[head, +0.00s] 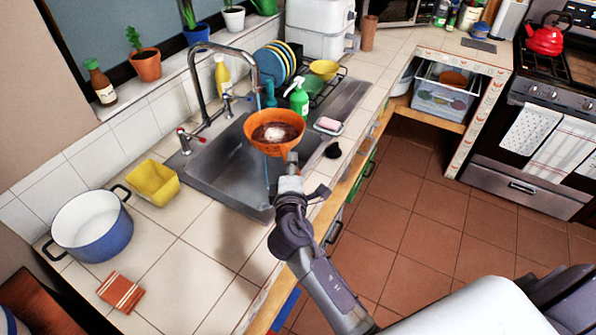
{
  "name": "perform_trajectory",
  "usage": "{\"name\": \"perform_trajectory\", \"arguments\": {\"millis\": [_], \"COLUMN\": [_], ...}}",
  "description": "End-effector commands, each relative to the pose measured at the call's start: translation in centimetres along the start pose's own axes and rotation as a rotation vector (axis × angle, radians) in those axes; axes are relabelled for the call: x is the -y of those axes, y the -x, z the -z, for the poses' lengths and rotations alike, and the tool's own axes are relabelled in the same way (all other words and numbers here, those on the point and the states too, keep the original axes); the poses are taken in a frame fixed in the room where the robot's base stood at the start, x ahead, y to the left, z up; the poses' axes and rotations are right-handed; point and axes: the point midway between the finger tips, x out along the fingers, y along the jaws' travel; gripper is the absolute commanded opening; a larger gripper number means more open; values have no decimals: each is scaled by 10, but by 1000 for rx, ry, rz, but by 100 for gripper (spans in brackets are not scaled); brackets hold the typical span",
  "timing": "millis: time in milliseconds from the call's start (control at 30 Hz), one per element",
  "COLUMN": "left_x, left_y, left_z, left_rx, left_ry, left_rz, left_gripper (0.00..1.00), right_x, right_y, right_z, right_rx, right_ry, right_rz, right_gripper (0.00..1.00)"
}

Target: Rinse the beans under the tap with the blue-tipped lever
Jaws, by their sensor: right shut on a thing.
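An orange bowl or colander (262,148) with dark beans (276,132) in it is held over the sink (225,165), below the spout of the curved tap (204,80). A pale patch shows on the beans. A thin bluish streak, like running water, shows below the spout and again under the bowl. My right gripper (291,160) is shut on the bowl's near side. Its fingertips are partly hidden. A red-tipped lever (190,138) stands left of the tap. Another lever (227,103) stands right of it; its tip colour is hard to tell. My left gripper is out of view.
A green spray bottle (299,98), a dish rack with plates (270,65) and a soap dish (328,127) are close behind the bowl. A yellow tub (152,184) and blue pot (92,228) stand left of the sink. The counter in front of them is mostly clear.

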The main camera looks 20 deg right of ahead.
Motion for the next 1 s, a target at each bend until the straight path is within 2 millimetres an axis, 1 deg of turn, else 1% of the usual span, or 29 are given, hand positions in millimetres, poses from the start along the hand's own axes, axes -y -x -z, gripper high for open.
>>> {"name": "perform_trajectory", "arguments": {"millis": [33, 67, 100, 167, 267, 400, 533, 800, 1000], "left_x": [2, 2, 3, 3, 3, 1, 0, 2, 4], "left_y": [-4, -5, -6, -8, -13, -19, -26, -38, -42], "left_z": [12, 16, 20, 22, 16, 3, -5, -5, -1], "left_rx": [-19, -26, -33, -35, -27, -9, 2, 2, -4], "left_ry": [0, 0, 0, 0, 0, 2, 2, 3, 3], "left_rz": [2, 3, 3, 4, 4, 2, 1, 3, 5], "left_gripper": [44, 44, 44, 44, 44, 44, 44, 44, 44], "right_x": [0, 1, 1, 1, 3, 4, 7, 9, 9], "right_y": [-5, -8, -11, -16, -25, -37, -48, -68, -74], "right_z": [3, 5, 6, 9, 14, 21, 27, 37, 41], "right_rx": [-1, -1, -1, -1, -1, -1, 0, 0, 0], "right_ry": [-2, -2, -2, -2, -2, -2, -3, -2, -1], "right_rz": [-5, -5, -5, -5, -5, -5, -4, -5, -4], "right_gripper": [0, 0, 0, 0, 0, 0, 0, 0, 0]}}
